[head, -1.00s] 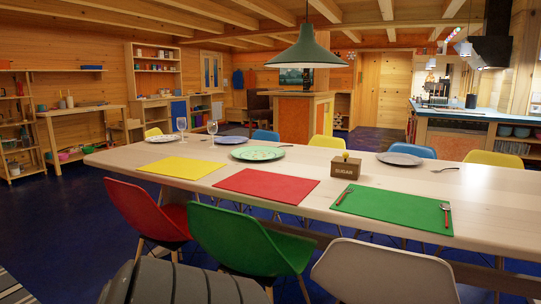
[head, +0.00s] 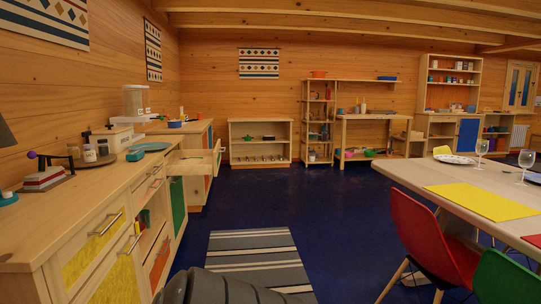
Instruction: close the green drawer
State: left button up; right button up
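A long wooden sideboard (head: 120,180) runs along the left wall in the head view. Near its far end a drawer (head: 197,161) stands pulled out over the floor. I see its pale wooden side, but its front faces away, so I cannot tell its colour. A green front panel (head: 178,206) shows on the sideboard just below the pulled-out drawer. Neither of my grippers is in view.
Nearer sideboard fronts are yellow (head: 94,247) and orange (head: 159,262), with bar handles. A striped rug (head: 255,258) lies on the blue floor. The dining table (head: 440,180) and red chair (head: 428,235) stand at right. Floor between is clear.

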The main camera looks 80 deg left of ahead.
aim_at(195, 156)
jog(key=j+u, duration=0.15)
jog(key=u, duration=0.25)
jog(key=i+j+u, duration=0.1)
jog(key=u, duration=0.35)
jog(key=j+u, duration=0.1)
jog(key=u, duration=0.3)
jog(key=i+u, duration=0.15)
jog(key=u, duration=0.25)
jog(key=i+j+u, duration=0.15)
jog(key=i+u, duration=0.15)
jog(key=u, duration=0.15)
jog(key=i+u, duration=0.3)
jog(key=u, duration=0.2)
jog(key=i+l+u, duration=0.1)
jog(key=i+u, duration=0.35)
jog(key=i+l+u, duration=0.4)
jog(key=i+l, duration=0.9)
jog(key=i, duration=0.1)
